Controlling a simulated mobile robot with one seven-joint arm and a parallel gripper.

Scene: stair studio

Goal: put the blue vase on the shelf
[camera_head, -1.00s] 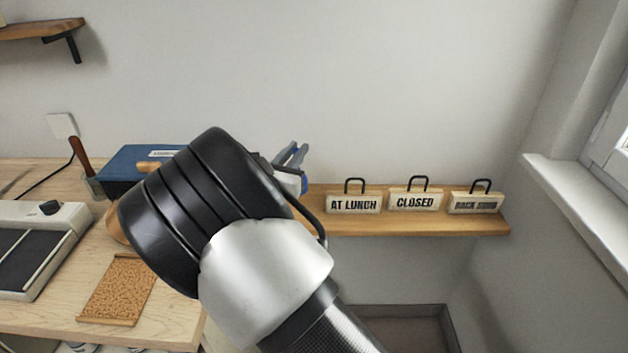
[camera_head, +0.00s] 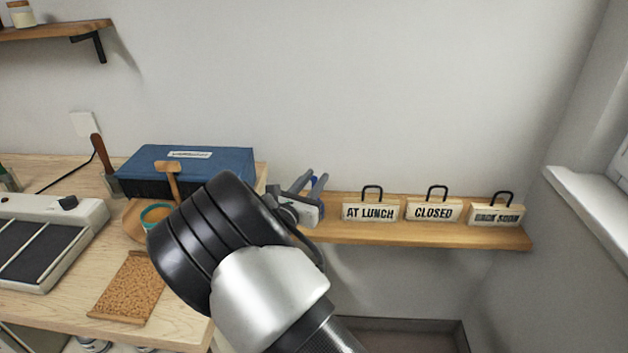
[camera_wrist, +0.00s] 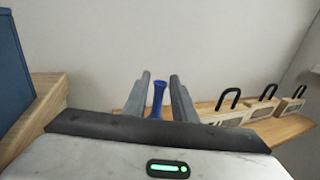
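The blue vase (camera_wrist: 158,98) shows between my gripper's (camera_wrist: 160,88) two grey fingers in the wrist view. It looks upright, with a slim neck and a flared rim, and a narrow gap shows on each side of it. In the head view only a bit of blue (camera_head: 313,183) shows between the fingers (camera_head: 314,181). The gripper is open around or just short of the vase; its base is hidden. The wooden wall shelf (camera_head: 430,235) lies beside and behind the gripper, and its left end is hidden by my arm. I cannot tell whether the vase touches the shelf.
On the shelf stand an AT LUNCH sign (camera_head: 370,211), a CLOSED sign (camera_head: 433,210) and a BACK SOON sign (camera_head: 496,215). The workbench (camera_head: 190,325) at left holds a blue box (camera_head: 220,160), a teal-rimmed bowl (camera_head: 157,215) and a cork board (camera_head: 128,290). A window sill (camera_head: 590,195) is at right.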

